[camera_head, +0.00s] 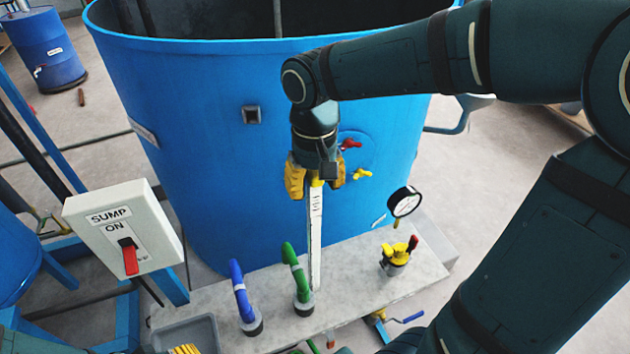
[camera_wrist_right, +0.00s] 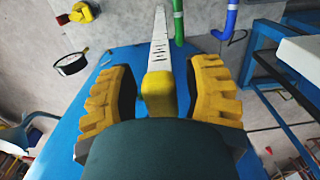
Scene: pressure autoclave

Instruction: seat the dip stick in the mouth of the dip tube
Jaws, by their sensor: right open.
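The dip stick (camera_head: 315,235) is a long flat white strip with dark marks and a yellow top. It stands about upright in front of the blue tank, its lower end beside the green-handled pipe. Whether that end is in a tube mouth I cannot tell; I cannot make out the dip tube. My right gripper (camera_head: 317,182) is over the stick's top. In the right wrist view, the open yellow fingers (camera_wrist_right: 165,82) stand on both sides of the stick's yellow grip (camera_wrist_right: 158,92), with gaps either side. A yellow ribbed part at the bottom edge, perhaps my left gripper (camera_head: 184,349), is mostly cut off.
The blue tank (camera_head: 210,130) rises behind the grey slab (camera_head: 355,298). Blue (camera_head: 241,290) and green (camera_head: 297,278) pipes, a yellow valve (camera_head: 396,254) and a gauge (camera_head: 404,202) stand near the stick. A sump switch box (camera_head: 150,215) is at left, a grey tray (camera_head: 190,333) below.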

